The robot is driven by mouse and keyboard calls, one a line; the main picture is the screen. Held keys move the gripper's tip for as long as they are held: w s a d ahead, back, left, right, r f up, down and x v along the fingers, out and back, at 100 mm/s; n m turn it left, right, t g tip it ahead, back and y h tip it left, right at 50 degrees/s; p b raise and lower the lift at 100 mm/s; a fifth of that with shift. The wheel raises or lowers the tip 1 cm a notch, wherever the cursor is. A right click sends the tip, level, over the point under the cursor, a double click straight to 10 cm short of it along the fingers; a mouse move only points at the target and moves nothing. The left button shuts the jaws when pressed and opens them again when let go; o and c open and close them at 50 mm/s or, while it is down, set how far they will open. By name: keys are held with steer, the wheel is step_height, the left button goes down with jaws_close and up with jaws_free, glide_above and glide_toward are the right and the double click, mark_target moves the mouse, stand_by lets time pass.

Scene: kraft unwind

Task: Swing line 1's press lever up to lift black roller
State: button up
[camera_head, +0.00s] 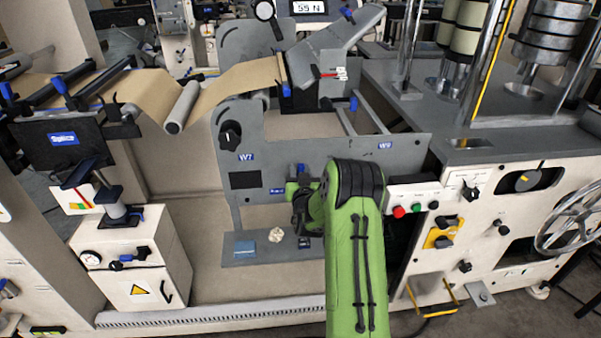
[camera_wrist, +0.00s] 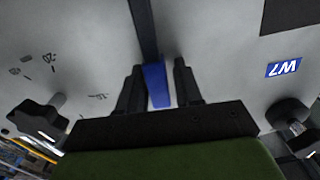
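A dark lever bar (camera_wrist: 143,25) ends in a blue grip (camera_wrist: 156,88) in the wrist view. It stands in front of a light grey panel marked W7. My gripper (camera_wrist: 158,69) is there with its two dark fingers apart, one on each side of the blue grip. A gap shows between the grip and the right finger; I cannot tell whether the left finger touches it. In the head view my green arm hides most of the gripper and this part of the panel. I cannot make out the black roller with certainty.
The W7 panel (camera_head: 278,148) carries a black knob (camera_head: 231,135). Brown web (camera_head: 239,85) runs over a grey roller (camera_head: 182,107).

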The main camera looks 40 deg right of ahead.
steer(key=shift+o, duration=0.8)
steer(key=b+v, duration=0.4)
steer(key=v, duration=1.1)
steer(key=shift+s+a+b, duration=0.2)
steer(key=shift+s+b, duration=0.15)
